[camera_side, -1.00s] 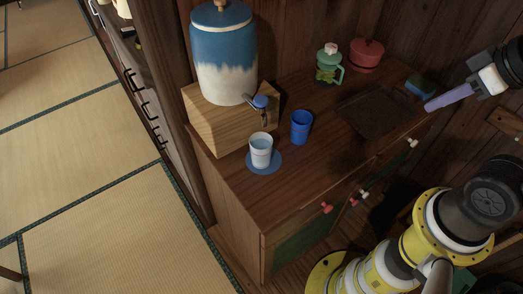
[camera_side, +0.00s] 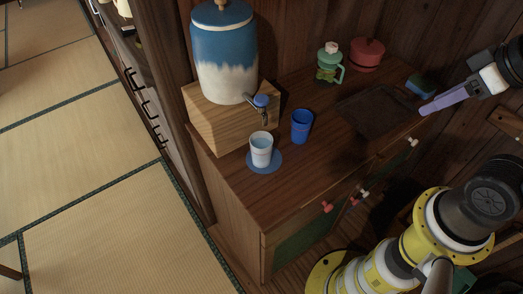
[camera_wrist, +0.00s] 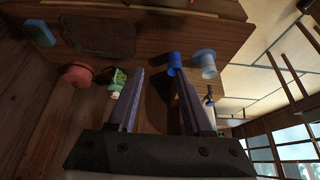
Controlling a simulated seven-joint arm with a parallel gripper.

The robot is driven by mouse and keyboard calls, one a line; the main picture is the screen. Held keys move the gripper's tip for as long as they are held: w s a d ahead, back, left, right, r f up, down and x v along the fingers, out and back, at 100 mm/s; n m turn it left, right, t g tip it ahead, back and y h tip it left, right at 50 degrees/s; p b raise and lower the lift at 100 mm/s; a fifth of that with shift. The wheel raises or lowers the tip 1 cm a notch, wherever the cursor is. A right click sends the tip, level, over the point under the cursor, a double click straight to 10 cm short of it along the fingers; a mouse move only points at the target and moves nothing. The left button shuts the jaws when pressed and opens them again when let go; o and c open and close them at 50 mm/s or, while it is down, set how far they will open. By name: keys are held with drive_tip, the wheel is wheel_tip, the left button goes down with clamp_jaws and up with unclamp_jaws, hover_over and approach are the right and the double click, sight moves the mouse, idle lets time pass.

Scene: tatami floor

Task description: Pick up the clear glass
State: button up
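The clear glass (camera_side: 261,151) stands upright on a round blue coaster (camera_side: 278,164) near the cabinet top's front left corner. It also shows in the wrist view (camera_wrist: 207,64), right of my fingers. A blue cup (camera_side: 301,126) stands just right of it, apart from it, and shows in the wrist view (camera_wrist: 174,63) near the right fingertip. My gripper (camera_side: 424,110) is above the right end of the cabinet, far from the glass. In the wrist view my gripper (camera_wrist: 158,72) has its two purple fingers spread with nothing held between them.
A blue-and-white dispenser (camera_side: 225,55) with a tap sits on a wooden block (camera_side: 215,118) behind the glass. A green pitcher (camera_side: 327,66), a red pot (camera_side: 367,56), a dark tray (camera_side: 375,108) and a sponge (camera_side: 420,86) occupy the back and right. Bare wood lies between cup and tray.

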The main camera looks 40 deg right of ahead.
drive_tip(key=o, duration=0.7)
drive_tip(key=w+a+r+m+t+y, duration=0.15)
drive_tip(key=w+a+r+m, duration=0.25)
drive_tip(key=w+m, duration=0.5)
drive_tip(key=m+g+y, duration=0.2)
drive_tip(key=m+g, duration=0.3)
drive_tip(key=m, duration=0.9)
hover_over(265, 143)
drive_tip(key=s, duration=0.3)
wheel_tip(265, 143, down, 22)
drive_tip(key=f, duration=0.1)
drive_tip(key=shift+y, duration=0.25)
drive_tip(key=shift+w+d+x, duration=0.15)
drive_tip(key=shift+x, duration=1.1)
drive_tip(key=shift+w+d+x, duration=0.1)
drive_tip(key=shift+w+x, duration=0.05)
drive_tip(key=shift+x, duration=1.1)
